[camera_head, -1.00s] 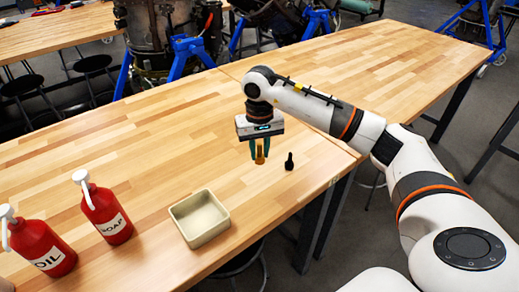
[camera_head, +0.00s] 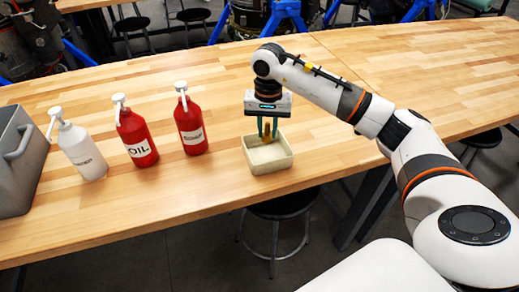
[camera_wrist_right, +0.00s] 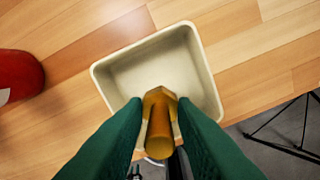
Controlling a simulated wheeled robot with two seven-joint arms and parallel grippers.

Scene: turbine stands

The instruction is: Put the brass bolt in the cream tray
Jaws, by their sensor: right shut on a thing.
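The brass bolt (camera_wrist_right: 158,120) is gripped between the green fingers of my right gripper (camera_head: 268,130), which is shut on it. The cream tray (camera_head: 287,160) is an open square box near the table's front edge. In the right wrist view its floor and rim (camera_wrist_right: 100,72) lie below the bolt. The bolt appears over the tray's opening; its height above the tray floor is hard to tell. My left gripper is not in view.
Left of the tray stand a red bottle (camera_head: 190,128), a red OIL bottle (camera_head: 135,138) and a white pump bottle (camera_head: 80,150). A grey bin (camera_head: 18,165) is at the far left. A stool (camera_head: 280,210) stands below the front edge. The table behind the bottles is clear.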

